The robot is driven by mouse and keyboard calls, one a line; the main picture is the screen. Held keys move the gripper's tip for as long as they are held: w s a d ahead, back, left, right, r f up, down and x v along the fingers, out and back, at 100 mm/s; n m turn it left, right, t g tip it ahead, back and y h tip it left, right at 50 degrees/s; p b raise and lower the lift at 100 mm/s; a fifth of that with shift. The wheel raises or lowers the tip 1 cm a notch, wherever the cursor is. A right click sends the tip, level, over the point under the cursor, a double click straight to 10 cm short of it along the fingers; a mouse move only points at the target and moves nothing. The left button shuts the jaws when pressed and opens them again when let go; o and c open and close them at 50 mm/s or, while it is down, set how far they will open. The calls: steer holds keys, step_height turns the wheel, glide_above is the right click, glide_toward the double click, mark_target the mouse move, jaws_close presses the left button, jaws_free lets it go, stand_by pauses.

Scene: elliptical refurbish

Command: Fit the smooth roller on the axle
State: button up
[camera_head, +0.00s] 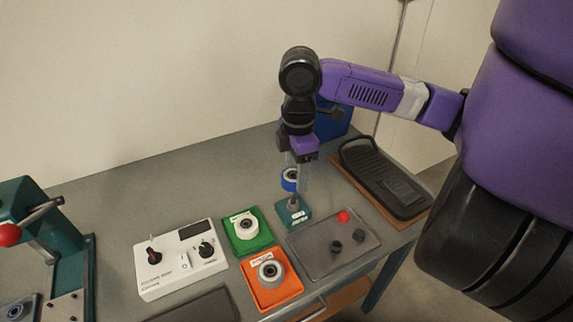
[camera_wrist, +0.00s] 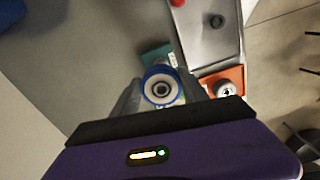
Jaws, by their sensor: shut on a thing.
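My gripper (camera_head: 292,179) is shut on a blue-rimmed roller (camera_head: 289,180) with a dark centre hole. It also shows in the wrist view (camera_wrist: 161,86), between the two fingers. The roller is held above a small teal stand (camera_head: 293,213), over its short upright post; I cannot tell whether the post enters the hole. A white roller (camera_head: 245,229) sits in a green tray (camera_head: 262,241). A grey roller (camera_head: 267,271) sits in an orange tray (camera_head: 262,297). The tray labels are too small to read, so I cannot tell which roller is called smooth.
A white control box (camera_head: 168,267) with knobs stands to the left. A grey tray (camera_head: 318,258) with a red piece (camera_head: 343,216) and two dark knobs lies to the right. A black device (camera_head: 385,180) on a brown board is behind it. A teal press (camera_head: 58,247) stands far left.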

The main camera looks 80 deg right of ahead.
steer(key=b, duration=0.5)
glide_above(296, 202)
steer(key=shift+a+f, duration=0.1)
steer(key=shift+f, duration=2.7)
steer(key=shift+f, duration=0.6)
steer(key=o, duration=1.2)
steer(key=shift+r, duration=0.1)
steer(key=shift+r+p, duration=4.6)
steer(key=shift+r, duration=0.85)
